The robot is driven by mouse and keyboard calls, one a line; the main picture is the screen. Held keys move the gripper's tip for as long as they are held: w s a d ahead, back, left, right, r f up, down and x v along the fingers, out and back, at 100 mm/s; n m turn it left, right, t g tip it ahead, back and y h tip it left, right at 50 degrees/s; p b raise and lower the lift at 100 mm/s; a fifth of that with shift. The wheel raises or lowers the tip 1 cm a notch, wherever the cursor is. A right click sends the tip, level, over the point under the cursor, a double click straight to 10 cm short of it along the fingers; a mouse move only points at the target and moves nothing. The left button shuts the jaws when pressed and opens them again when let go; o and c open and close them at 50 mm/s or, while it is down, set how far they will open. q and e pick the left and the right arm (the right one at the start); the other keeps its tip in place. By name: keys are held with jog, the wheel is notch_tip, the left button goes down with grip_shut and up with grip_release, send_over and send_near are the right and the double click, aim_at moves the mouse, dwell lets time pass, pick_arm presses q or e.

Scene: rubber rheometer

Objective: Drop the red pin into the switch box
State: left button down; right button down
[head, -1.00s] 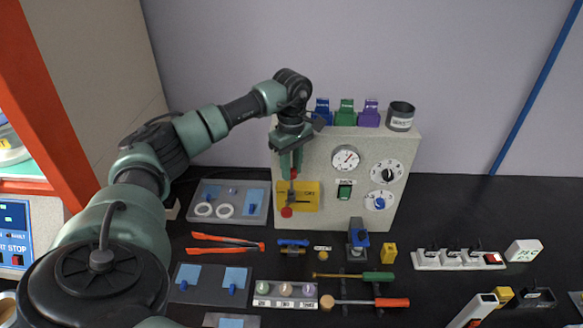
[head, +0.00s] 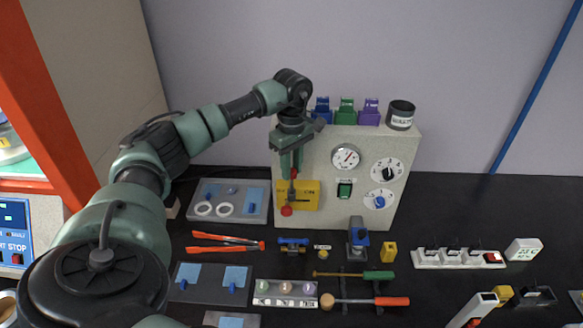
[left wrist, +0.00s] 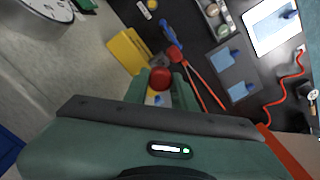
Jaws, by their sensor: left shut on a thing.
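My left gripper (head: 291,174) is in front of the grey panel, pointing down, its fingers shut on the red pin (head: 294,174). Only a little of the pin shows there; in the left wrist view its round red head (left wrist: 160,78) sits between the fingers. The yellow switch box (head: 312,194) is on the lower left of the panel, just below the fingertips; it also shows in the left wrist view (left wrist: 125,50). A red ball knob (head: 287,211) shows at the box's lower left. Whether the pin touches the box is unclear. My right gripper is out of view.
The grey panel (head: 360,215) carries dials and a green switch, with coloured clips and a dark can (head: 400,115) on top. A grey tray (head: 240,191) with white rings stands left of it. Red-handled pliers (head: 225,243) and several tools lie in front.

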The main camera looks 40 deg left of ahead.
pick_arm(q)
jog(key=shift+f, duration=0.2)
dwell(0.5)
jog(key=shift+r, duration=0.2)
dwell(0.8)
jog(key=shift+f, duration=0.2)
jog(key=shift+r, duration=0.2)
dwell(0.3)
jog(key=s+d+f+m+b, duration=0.2)
jog(key=s+d+m, duration=0.3)
jog(key=d, duration=0.4)
jog(key=s+d+f+m+b, duration=0.3)
jog(key=s+d+m+b, duration=0.2)
jog(key=d, duration=0.4)
jog(key=s+d+f+m+b, duration=0.3)
jog(key=s+d+m+b, duration=0.1)
jog(key=s+d+m, duration=0.2)
jog(key=d+m, duration=0.1)
jog(key=d, duration=0.1)
jog(key=shift+s+d+f, duration=0.2)
jog(key=shift+d, duration=0.2)
